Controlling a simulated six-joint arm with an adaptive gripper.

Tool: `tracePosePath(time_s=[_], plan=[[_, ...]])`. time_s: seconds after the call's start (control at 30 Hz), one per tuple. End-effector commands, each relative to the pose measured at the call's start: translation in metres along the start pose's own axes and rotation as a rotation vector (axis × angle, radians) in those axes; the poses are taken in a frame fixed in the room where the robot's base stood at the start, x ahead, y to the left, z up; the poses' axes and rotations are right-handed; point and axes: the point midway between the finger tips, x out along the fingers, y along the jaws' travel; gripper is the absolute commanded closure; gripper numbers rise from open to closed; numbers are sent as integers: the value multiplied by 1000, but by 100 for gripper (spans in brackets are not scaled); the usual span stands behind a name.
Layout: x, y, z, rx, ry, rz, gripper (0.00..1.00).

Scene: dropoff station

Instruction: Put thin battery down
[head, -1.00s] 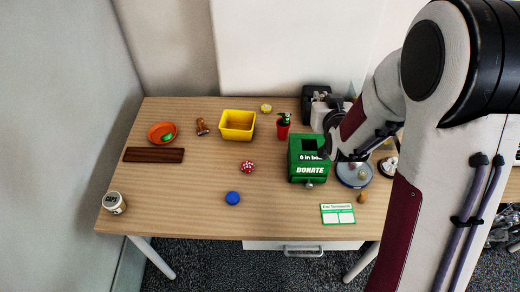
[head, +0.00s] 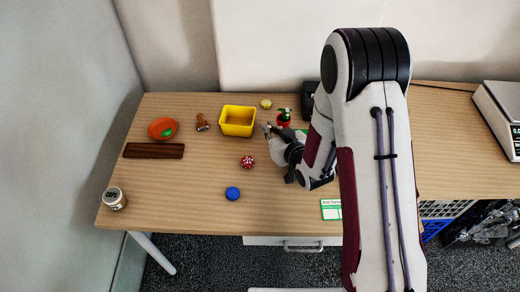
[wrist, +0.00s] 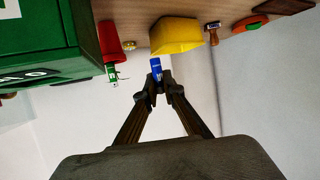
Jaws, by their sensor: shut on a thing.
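In the wrist view, a small thin blue battery (wrist: 156,66) is held between my gripper's fingertips (wrist: 159,82). The fingers are shut on it. The yellow bin (wrist: 176,37) shows just beyond it. In the head view, my gripper (head: 267,129) is over the table, just right of the yellow bin (head: 237,130) and short of the red pot (head: 284,123). The battery is too small to make out clearly there.
The green donate box (wrist: 40,50) is close on the left in the wrist view; my arm mostly hides it in the head view. A red mushroom-like thing (head: 247,161), a blue disc (head: 232,193), an orange dish (head: 162,123) and a brown board (head: 153,151) lie leftward.

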Motion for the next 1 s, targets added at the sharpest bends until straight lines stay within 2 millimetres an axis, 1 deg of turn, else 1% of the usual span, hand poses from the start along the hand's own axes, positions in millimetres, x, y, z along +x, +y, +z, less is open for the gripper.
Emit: tracePosePath(time_s=[0.03,0.1,0.2,0.4,0.6,1.0], plan=[[5,-10,5,-11,-2,-28,100],[10,-23,8,-28,0,-69,100],[14,-37,8,-48,1,-115,100],[17,-51,-6,-72,3,-169,100],[16,-56,-12,-76,1,-183,100],[17,-56,-11,-75,0,-182,100]])
